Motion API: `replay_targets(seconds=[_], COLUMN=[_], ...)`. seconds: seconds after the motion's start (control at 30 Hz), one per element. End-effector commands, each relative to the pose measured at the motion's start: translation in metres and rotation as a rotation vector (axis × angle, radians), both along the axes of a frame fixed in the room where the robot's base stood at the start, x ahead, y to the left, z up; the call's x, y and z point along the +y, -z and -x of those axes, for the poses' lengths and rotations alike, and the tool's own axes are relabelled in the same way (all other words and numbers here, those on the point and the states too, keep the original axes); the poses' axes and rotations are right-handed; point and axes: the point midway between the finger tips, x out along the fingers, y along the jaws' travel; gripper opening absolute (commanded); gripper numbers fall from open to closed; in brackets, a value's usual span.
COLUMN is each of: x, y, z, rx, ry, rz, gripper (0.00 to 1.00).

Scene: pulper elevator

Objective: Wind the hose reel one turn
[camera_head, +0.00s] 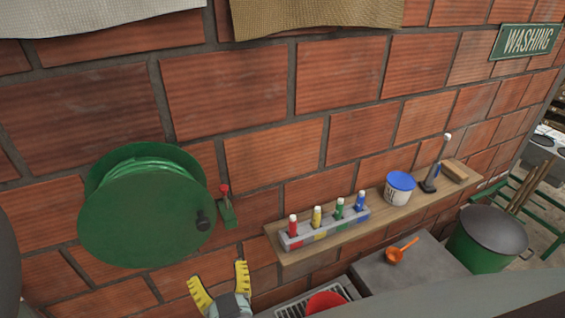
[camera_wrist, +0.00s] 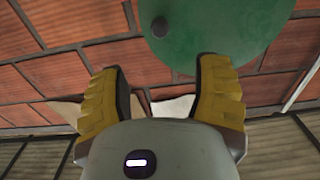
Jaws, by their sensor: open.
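The green hose reel (camera_head: 140,215) is mounted on the brick wall at the left in the head view. Its dark crank knob (camera_head: 203,219) sticks out near the right rim of the disc. In the wrist view the reel (camera_wrist: 225,35) shows at the top, with the knob (camera_wrist: 159,27) near its left edge. My gripper (camera_head: 220,278) has yellow fingers, is open and empty, and is below and right of the reel in the head view. In the wrist view my gripper (camera_wrist: 160,82) has its fingers apart, with the knob beyond the gap between them. No contact shows.
A green bracket with a red-topped lever (camera_head: 227,208) is on the wall right of the reel. A wooden shelf (camera_head: 290,256) holds a rack of colored bottles (camera_head: 325,227), a blue-lidded tub (camera_head: 398,188) and a brush. A red bowl (camera_head: 325,302) and an orange scoop (camera_head: 397,253) are below.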

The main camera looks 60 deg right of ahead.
Motion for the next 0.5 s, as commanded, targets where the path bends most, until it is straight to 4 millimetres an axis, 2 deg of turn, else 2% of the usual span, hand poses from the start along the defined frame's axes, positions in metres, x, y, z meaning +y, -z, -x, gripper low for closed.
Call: replay_targets(seconds=[0.17, 0.5], x=[-0.007, -0.043], y=[0.003, 0.002], z=[-0.013, -0.073], rx=[0.001, -0.004], ry=[-0.007, -0.007], rz=[0.003, 0.006], gripper=[0.63, 0.63])
